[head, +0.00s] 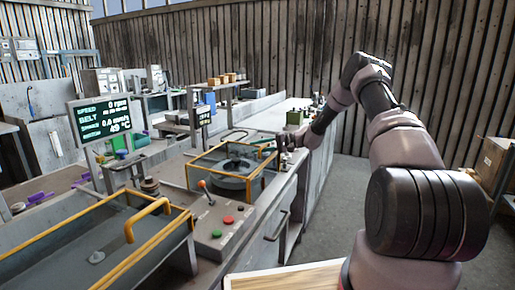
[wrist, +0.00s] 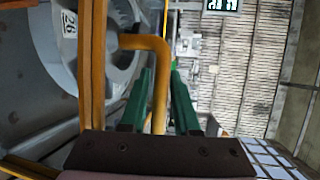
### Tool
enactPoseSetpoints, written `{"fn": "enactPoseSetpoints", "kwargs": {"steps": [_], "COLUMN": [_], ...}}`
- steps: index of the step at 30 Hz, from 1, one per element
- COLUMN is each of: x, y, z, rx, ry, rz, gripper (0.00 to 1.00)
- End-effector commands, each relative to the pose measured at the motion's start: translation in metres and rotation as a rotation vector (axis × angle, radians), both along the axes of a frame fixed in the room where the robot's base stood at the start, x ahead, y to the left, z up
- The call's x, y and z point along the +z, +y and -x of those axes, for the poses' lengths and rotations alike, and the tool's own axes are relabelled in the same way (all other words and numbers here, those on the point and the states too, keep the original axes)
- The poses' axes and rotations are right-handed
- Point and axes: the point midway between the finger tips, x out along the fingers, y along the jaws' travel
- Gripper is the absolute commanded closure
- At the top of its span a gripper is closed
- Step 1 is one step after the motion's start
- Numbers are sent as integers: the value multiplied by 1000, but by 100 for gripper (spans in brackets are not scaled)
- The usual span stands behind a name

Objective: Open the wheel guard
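The wheel guard (head: 213,152) is a yellow-edged frame around a dark round wheel (head: 232,166) on the bench in the head view. The guard appears to be down over the wheel. In the wrist view a yellow bent handle (wrist: 159,85) stands off a yellow frame bar (wrist: 92,70), with the grey wheel housing (wrist: 60,75) behind. My gripper (wrist: 162,80) has its two green fingers on either side of the handle. Any gap between fingers and handle is too small to judge. In the head view my gripper (head: 283,146) is at the guard's right side, small and partly hidden.
A second yellow-edged tray (head: 75,245) with its own yellow handle (head: 146,214) lies nearer. A display screen (head: 100,117) stands to the left. The floor (head: 345,190) right of the bench is clear.

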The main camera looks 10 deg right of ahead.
Motion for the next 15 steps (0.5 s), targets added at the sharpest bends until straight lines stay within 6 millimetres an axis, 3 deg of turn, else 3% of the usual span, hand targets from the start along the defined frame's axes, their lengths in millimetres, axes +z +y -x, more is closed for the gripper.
{"fn": "enactPoseSetpoints", "kwargs": {"steps": [8,10,15], "x": [0,0,0], "y": [1,1,1], "z": [0,0,0], "rx": [-1,-1,0], "ry": [0,0,0], "rz": [0,0,0], "gripper": [70,97,100]}}
